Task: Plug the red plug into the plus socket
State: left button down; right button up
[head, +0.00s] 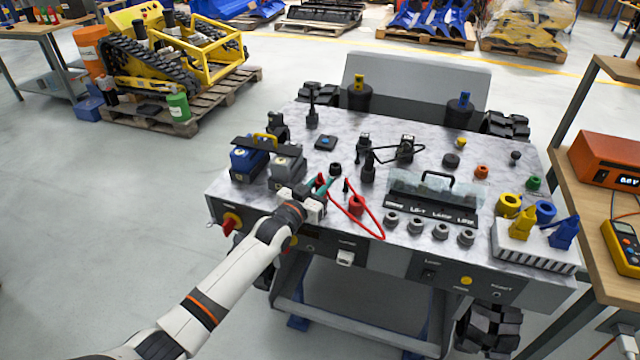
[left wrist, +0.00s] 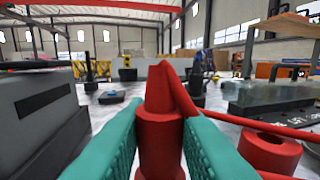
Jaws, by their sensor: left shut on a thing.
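My left gripper (head: 326,188) has its teal fingers closed around the red plug (head: 320,181). In the left wrist view the red plug (left wrist: 160,132) stands upright between the teal fingers (left wrist: 160,145), its tapered top up. Its lower end is cut off by the picture edge. A red cable (head: 366,227) runs from the plug in a loop to the right. A red ring-shaped socket (head: 356,206) sits on the bench top to the right of the gripper, apart from the plug; it also shows in the left wrist view (left wrist: 268,152). I cannot make out a plus mark. My right gripper is not in view.
Blue (head: 248,162) and grey (head: 287,166) boxes stand left of the gripper on the marbled bench top (head: 330,118). A clear-covered box (head: 430,198) with several grey rings before it stands to the right. Dark posts (head: 368,170) stand behind. A white block (head: 535,250) is at far right.

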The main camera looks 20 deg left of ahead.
pick_arm(q)
jog(key=shift+f+b, duration=0.3)
jog(key=shift+f, duration=0.15)
jog(key=c, duration=1.1)
grip_release()
jog(key=shift+c, duration=0.2)
